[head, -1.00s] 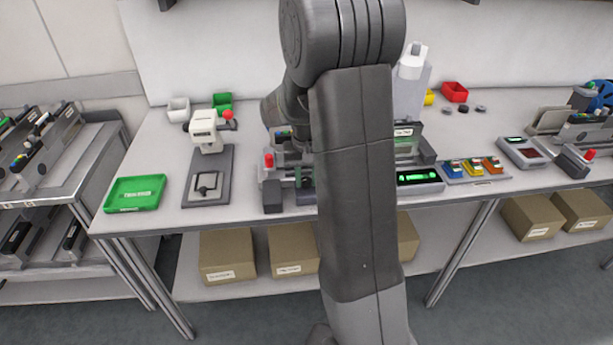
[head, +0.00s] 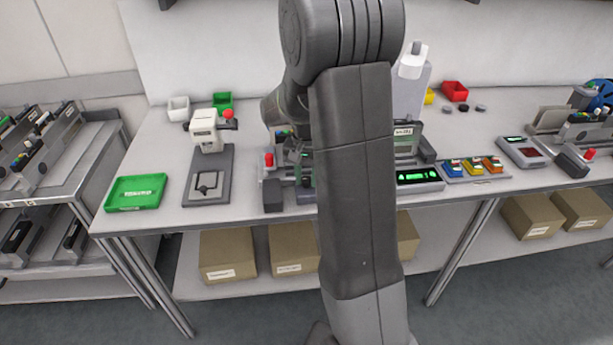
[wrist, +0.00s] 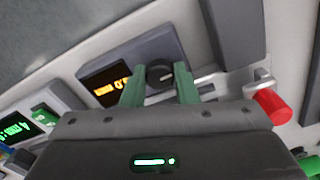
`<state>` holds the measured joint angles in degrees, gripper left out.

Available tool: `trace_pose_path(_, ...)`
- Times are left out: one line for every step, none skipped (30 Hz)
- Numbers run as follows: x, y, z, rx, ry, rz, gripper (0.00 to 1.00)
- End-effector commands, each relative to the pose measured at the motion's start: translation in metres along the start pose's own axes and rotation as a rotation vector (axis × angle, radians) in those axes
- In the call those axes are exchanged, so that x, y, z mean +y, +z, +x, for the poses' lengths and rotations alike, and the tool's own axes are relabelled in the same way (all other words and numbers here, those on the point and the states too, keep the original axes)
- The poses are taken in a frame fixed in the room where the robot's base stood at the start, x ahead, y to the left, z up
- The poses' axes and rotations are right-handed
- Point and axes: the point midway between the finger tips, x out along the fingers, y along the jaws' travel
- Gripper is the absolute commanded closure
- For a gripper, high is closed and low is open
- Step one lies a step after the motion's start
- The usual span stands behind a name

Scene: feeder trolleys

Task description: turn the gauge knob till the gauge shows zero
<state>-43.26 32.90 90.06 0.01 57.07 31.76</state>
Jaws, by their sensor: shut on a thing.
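The gauge knob (wrist: 160,74) is a dark round knob with a pale mark, on a grey gauge block (wrist: 160,46) in the wrist view. The gauge display (wrist: 104,90) beside it shows orange characters, tilted and partly covered, and I cannot read the full value. My gripper (wrist: 160,90) has green fingers, one on each side of the knob, and is shut on it. In the head view my arm hides the gauge and most of the gripper.
A red-tipped lever (wrist: 272,106) stands close to the right of my gripper. A green-lit display unit (head: 419,178) and small coloured blocks (head: 473,167) sit to the right on the bench. A green tray (head: 135,192) and a white press (head: 205,130) stand left.

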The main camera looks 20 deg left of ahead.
Motion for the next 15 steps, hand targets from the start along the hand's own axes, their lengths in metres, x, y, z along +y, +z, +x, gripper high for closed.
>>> trace_pose_path(-0.0005,-0.0011,-0.0012,0.004,-0.002,-0.001,0.96)
trace_pose_path(-0.0005,-0.0011,-0.0012,0.004,-0.001,-0.001,0.96)
trace_pose_path(-0.0005,-0.0012,-0.0013,0.004,-0.002,-0.001,0.96)
trace_pose_path(-0.0005,-0.0012,-0.0013,0.004,-0.002,-0.001,0.71)
trace_pose_path(-0.0005,-0.0011,-0.0012,0.004,-0.001,-0.001,0.65)
trace_pose_path(-0.0004,-0.0010,-0.0011,0.004,-0.001,-0.001,0.57)
trace_pose_path(-0.0003,-0.0009,-0.0011,0.003,-0.001,-0.001,0.52)
trace_pose_path(-0.0003,-0.0008,-0.0010,0.003,-0.001,-0.001,0.51)
trace_pose_path(-0.0003,-0.0007,-0.0008,0.003,-0.001,-0.001,0.51)
trace_pose_path(-0.0003,-0.0007,-0.0008,0.002,-0.001,-0.001,0.51)
trace_pose_path(-0.0002,-0.0006,-0.0007,0.002,-0.001,-0.001,0.51)
trace_pose_path(-0.0002,-0.0005,-0.0006,0.002,-0.001,-0.001,0.51)
trace_pose_path(-0.0002,-0.0005,-0.0005,0.002,-0.001,-0.001,0.51)
trace_pose_path(-0.0002,-0.0005,-0.0005,0.002,-0.001,-0.001,0.51)
trace_pose_path(-0.0002,-0.0005,-0.0008,0.002,-0.001,-0.001,0.51)
